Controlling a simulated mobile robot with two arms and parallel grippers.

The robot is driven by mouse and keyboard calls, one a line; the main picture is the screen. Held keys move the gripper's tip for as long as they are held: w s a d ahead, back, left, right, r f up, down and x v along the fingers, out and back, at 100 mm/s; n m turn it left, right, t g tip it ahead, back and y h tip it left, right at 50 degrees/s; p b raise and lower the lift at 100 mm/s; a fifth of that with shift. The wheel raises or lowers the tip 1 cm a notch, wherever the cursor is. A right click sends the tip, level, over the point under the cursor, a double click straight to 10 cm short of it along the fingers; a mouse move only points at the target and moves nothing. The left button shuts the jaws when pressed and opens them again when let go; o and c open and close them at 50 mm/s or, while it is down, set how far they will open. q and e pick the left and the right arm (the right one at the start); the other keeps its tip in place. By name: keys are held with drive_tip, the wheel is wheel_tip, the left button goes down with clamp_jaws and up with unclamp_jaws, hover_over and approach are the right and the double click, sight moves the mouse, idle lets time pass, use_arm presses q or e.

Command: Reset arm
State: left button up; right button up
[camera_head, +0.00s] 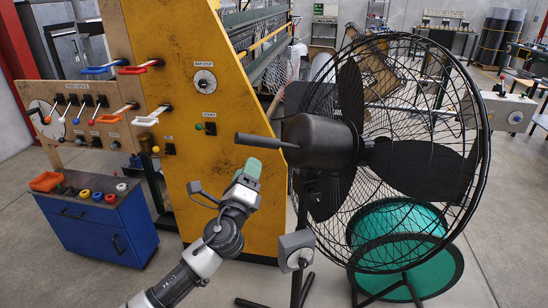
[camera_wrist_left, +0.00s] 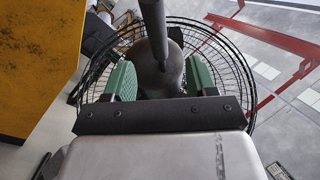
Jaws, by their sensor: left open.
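My left gripper (camera_head: 247,172) has green finger pads and is raised in front of the yellow machine panel, just left of and below the black fan's motor. In the left wrist view its two green pads (camera_wrist_left: 160,80) are wide apart, with the fan's dark motor housing (camera_wrist_left: 160,62) showing between and beyond them. I see nothing held. A dark rod (camera_head: 265,142) sticks out from the motor toward the left, just above my fingertips; whether they touch cannot be told. My right gripper is in neither view.
The large caged fan (camera_head: 425,170) on its stand fills the right side. The yellow panel (camera_head: 205,110) stands behind my left arm. A lever board (camera_head: 85,115) and a blue cabinet (camera_head: 100,230) are at the left. Bare floor shows at the lower left and lower right.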

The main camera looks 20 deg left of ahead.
use_arm(q)
wheel_tip(320, 180, down, 25)
drive_tip(key=a+n+g+b, duration=0.2)
drive_tip(key=n+g, duration=0.3)
drive_tip(key=g, duration=0.1)
drive_tip(key=s+f+n+g+h, duration=0.15)
drive_tip(key=s+f, duration=0.25)
drive_tip(key=f, duration=0.5)
drive_tip(key=s+f+n+g, duration=0.3)
drive_tip(key=s+f, duration=0.2)
drive_tip(key=f, duration=0.4)
drive_tip(key=s+d+f+n+g+h+b, duration=0.1)
drive_tip(key=s+d+f+n+g, duration=0.25)
drive_tip(key=s+f, duration=0.95)
drive_tip(key=s+d+f+n+g+h+b, duration=0.1)
drive_tip(key=s+d+f+n+g, duration=0.25)
drive_tip(key=s+f, duration=0.95)
drive_tip(key=s+d+n+g, duration=0.2)
drive_tip(key=s+n+g, duration=0.1)
drive_tip(key=s, duration=1.2)
drive_tip(key=shift+f+n, duration=0.25)
drive_tip(key=shift+n, duration=0.2)
drive_tip(key=shift+w, duration=0.1)
